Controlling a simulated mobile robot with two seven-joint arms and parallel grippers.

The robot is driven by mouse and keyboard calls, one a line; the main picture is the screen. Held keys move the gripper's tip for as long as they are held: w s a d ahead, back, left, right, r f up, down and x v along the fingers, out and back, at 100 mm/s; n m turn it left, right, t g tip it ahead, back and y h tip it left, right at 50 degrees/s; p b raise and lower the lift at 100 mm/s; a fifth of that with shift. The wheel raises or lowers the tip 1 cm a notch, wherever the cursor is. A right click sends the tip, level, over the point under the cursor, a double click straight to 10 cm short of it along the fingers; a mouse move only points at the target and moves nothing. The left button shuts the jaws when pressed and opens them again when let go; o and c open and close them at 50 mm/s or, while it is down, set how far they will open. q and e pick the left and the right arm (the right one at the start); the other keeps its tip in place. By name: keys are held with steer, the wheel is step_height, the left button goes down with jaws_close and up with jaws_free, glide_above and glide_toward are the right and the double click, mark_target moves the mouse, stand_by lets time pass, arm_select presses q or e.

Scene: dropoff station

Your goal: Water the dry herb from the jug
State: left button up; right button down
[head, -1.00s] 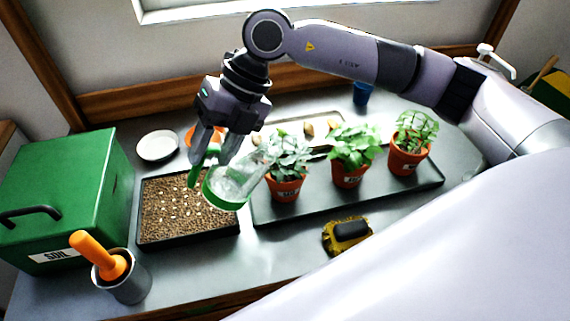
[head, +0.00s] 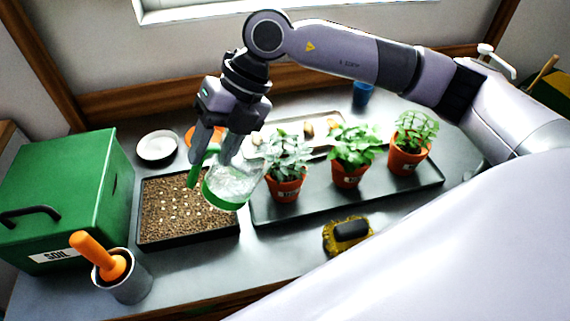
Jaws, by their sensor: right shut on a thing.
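My right gripper (head: 211,155) is shut on the green handle of a clear jug (head: 232,184) with a green base. It holds the jug above the seed tray's right edge, just left of the plants. The jug is slightly tilted, and clear contents seem to show inside. Three potted herbs stand in a row: the left herb (head: 286,153) has duller, grey-green leaves, while the middle herb (head: 354,146) and right herb (head: 415,131) are brighter green. The pot labels are too small to read. No stream of water shows. My left gripper is out of view.
The herbs stand on a dark tray (head: 330,203). A seed tray (head: 180,208) lies below the jug. A green soil box (head: 65,195) and a grey pot with an orange-handled tool (head: 125,285) are left. A yellow-black brush (head: 347,236) lies in front; a white saucer (head: 157,146) behind.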

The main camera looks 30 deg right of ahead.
mark_target(188, 180)
steer(key=shift+a, duration=0.1)
stand_by(0.6)
steer(key=shift+a+f+h, duration=0.35)
steer(key=shift+a+h, duration=0.25)
steer(key=shift+a, duration=0.1)
steer(key=shift+a+f+h, duration=0.15)
steer(key=shift+a+h, duration=0.65)
steer(key=shift+a, duration=0.15)
steer(key=shift+a+f+h+b, duration=0.35)
steer(key=shift+a+f+h, duration=0.4)
steer(key=shift+f+h, duration=0.2)
steer(key=shift+a+f+h, duration=0.4)
steer(key=shift+a+h, duration=0.35)
steer(key=shift+h, duration=0.2)
